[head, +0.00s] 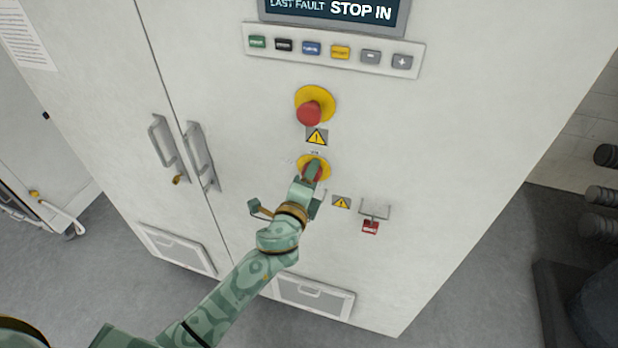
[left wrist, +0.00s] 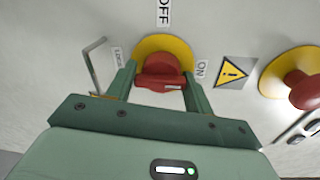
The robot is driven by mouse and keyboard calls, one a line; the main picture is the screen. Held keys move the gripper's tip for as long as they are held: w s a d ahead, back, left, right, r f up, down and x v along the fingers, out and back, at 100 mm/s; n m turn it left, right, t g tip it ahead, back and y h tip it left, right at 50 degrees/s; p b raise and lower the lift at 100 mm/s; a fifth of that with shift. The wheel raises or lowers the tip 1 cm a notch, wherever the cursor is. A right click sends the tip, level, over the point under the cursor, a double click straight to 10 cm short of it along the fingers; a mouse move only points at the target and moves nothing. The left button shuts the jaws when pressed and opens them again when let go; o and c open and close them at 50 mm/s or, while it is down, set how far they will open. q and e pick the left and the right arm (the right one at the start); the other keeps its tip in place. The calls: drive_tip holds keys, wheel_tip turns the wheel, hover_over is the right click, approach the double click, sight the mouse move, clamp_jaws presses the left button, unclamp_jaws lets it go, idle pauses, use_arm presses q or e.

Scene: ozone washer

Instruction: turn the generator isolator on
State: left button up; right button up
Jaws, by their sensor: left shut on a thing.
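The generator isolator is a red rotary handle (left wrist: 160,80) on a round yellow plate (head: 306,161) on the cabinet front, below a red mushroom button. My left gripper (head: 313,172) is shut on the handle, one finger on each side of it in the left wrist view (left wrist: 158,92). In that view, an OFF label (left wrist: 163,12) sits above the plate, an ON label (left wrist: 201,72) to its right, and a third label to its left. The handle's bar lies roughly crosswise there, with a small white mark near its right end. My right gripper is not in view.
A red mushroom button (head: 309,112) on a yellow plate stands out above the isolator. A bracket with a red tag (head: 371,227) is at lower right. Door handles (head: 200,155) project at left.

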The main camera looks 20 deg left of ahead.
use_arm(q)
drive_tip(key=o, duration=0.8)
drive_tip(key=shift+w+r, duration=0.1)
drive_tip(key=shift+r, duration=0.25)
drive_tip(key=shift+c, duration=0.2)
drive_tip(key=shift+d+f, duration=0.1)
drive_tip(key=shift+s+f, duration=0.1)
drive_tip(key=shift+s, duration=0.1)
drive_tip(key=s+r+b, duration=0.1)
drive_tip(key=s+b, duration=0.1)
drive_tip(key=s, duration=1.4)
drive_tip(key=shift+a, duration=0.25)
drive_tip(key=shift+r, duration=0.1)
